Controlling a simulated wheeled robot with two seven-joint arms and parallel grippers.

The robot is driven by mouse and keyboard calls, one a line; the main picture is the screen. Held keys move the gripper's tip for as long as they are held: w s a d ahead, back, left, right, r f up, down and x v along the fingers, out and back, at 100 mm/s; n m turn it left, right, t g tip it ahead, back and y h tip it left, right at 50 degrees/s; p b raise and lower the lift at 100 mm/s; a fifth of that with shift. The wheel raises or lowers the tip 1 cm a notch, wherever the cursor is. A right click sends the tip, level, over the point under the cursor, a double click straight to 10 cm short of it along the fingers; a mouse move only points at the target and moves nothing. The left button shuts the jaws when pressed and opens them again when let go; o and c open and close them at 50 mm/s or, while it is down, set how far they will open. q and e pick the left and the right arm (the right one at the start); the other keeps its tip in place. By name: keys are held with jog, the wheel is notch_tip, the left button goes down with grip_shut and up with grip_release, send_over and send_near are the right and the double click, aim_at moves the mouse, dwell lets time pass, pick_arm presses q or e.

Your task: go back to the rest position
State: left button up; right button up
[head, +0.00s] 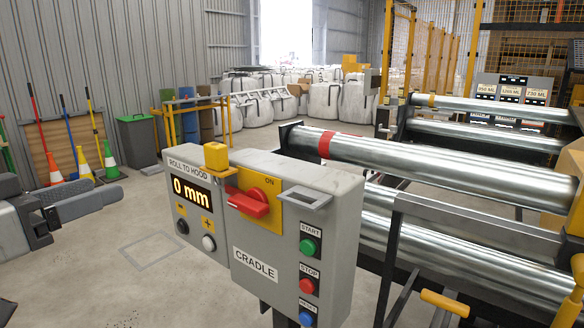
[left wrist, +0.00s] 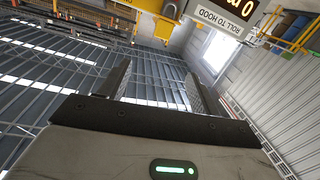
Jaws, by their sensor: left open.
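My left gripper (head: 102,194) comes in from the left edge in the head view, held in the air left of the grey control box (head: 335,222). Its two dark fingers are apart with nothing between them. In the left wrist view the fingers (left wrist: 157,75) stand apart against the roof and wall, with only empty space between. My right gripper is not in view.
The box carries a "0 mm" display (head: 191,192), a red rotary switch (head: 247,202) and START, STOP and a blue button. Steel rollers (head: 430,160) run behind it to the right. Open concrete floor (head: 120,250) lies left of the box.

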pick_arm(q)
notch_tip(320, 180, down, 24)
jog(key=d+n+g+y+p, duration=0.1)
jog(key=n+y, duration=0.2)
jog(key=y, duration=0.1)
jog(key=s+d+f+g, duration=0.1)
jog(key=s+d+f, duration=0.4)
jog(key=f, duration=0.3)
jog(key=s+d+f+g+y, duration=0.1)
jog(key=s+d+f+g, duration=0.1)
jog(key=s+d+f, duration=0.3)
notch_tip(320, 180, down, 3)
jog(key=shift+s+d+r+p, duration=0.15)
jog(key=shift+s+p, duration=0.3)
jog(key=shift+s, duration=0.7)
